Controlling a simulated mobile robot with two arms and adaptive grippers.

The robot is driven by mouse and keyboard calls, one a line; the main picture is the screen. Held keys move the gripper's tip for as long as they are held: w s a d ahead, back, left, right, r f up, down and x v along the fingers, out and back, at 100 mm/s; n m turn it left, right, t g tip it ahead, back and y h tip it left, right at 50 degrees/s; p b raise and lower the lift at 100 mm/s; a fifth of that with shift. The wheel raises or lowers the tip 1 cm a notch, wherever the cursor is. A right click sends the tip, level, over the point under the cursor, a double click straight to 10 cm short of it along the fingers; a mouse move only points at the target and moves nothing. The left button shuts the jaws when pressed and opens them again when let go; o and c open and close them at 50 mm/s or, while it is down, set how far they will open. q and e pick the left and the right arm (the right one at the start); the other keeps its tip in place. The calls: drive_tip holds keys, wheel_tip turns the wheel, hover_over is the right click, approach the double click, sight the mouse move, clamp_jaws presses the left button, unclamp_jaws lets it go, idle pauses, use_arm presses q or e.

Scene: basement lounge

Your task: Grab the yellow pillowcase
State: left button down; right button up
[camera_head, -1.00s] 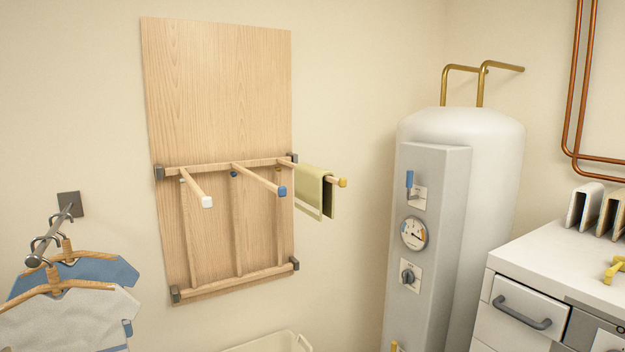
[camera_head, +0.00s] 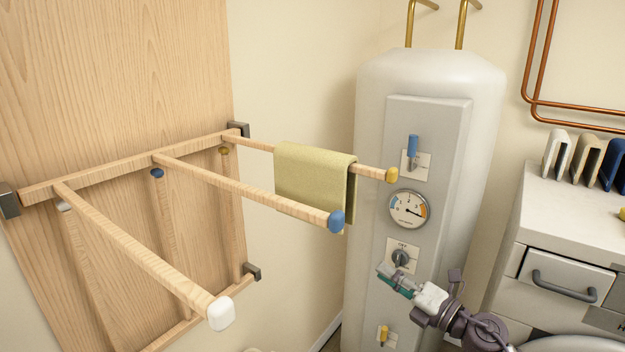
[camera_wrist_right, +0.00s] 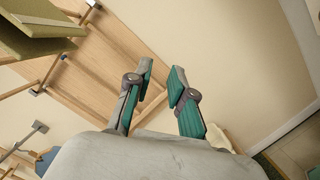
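The yellow pillowcase (camera_head: 316,175) is a yellow-green cloth draped over the wooden bar with the yellow end cap (camera_head: 392,175), the rightmost bar of the wall rack. In the right wrist view the pillowcase (camera_wrist_right: 35,32) hangs at the upper left. My right gripper (camera_head: 388,279) is below and to the right of the cloth, in front of the boiler in the head view, apart from the cloth. In the right wrist view my right gripper's fingers (camera_wrist_right: 161,78) stand apart with nothing between them. My left gripper is not in view.
Bars with a blue cap (camera_head: 336,222) and a white cap (camera_head: 220,313) stick out left of the cloth. A white boiler (camera_head: 425,90) with a gauge and levers stands behind my right gripper. A white cabinet (camera_head: 545,235) is at the right.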

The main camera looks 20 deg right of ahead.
drive_tip(key=s+a+r+n+g+y, duration=0.1)
drive_tip(key=s+a+r+n, duration=0.15)
drive_tip(key=r+n, duration=0.35)
drive_tip(key=s+a+r+n+g+y, duration=0.1)
drive_tip(key=s+a+r+n+y, duration=0.2)
drive_tip(key=r, duration=0.5)
drive_tip(key=n+g+h, duration=0.1)
drive_tip(key=n+h, duration=0.1)
drive_tip(key=n, duration=0.4)
approach(313, 203)
drive_tip(key=p+x, duration=0.3)
drive_tip(key=x, duration=0.1)
drive_tip(key=shift+w+d+f+p, duration=0.15)
drive_tip(key=shift+w+d+p, duration=0.1)
drive_tip(key=shift+d+p, duration=0.1)
drive_tip(key=shift+w+a+f, duration=0.1)
drive_tip(key=shift+w+a, duration=0.35)
drive_tip(key=shift+w+a+p, duration=0.2)
drive_tip(key=shift+p, duration=0.2)
drive_tip(key=p+x, duration=0.2)
drive_tip(key=x, duration=0.2)
drive_tip(key=shift+w+a, duration=0.1)
drive_tip(key=shift+a, duration=0.1)
drive_tip(key=shift+w+a, duration=0.1)
drive_tip(key=shift+w, duration=0.05)
clamp_jaws()
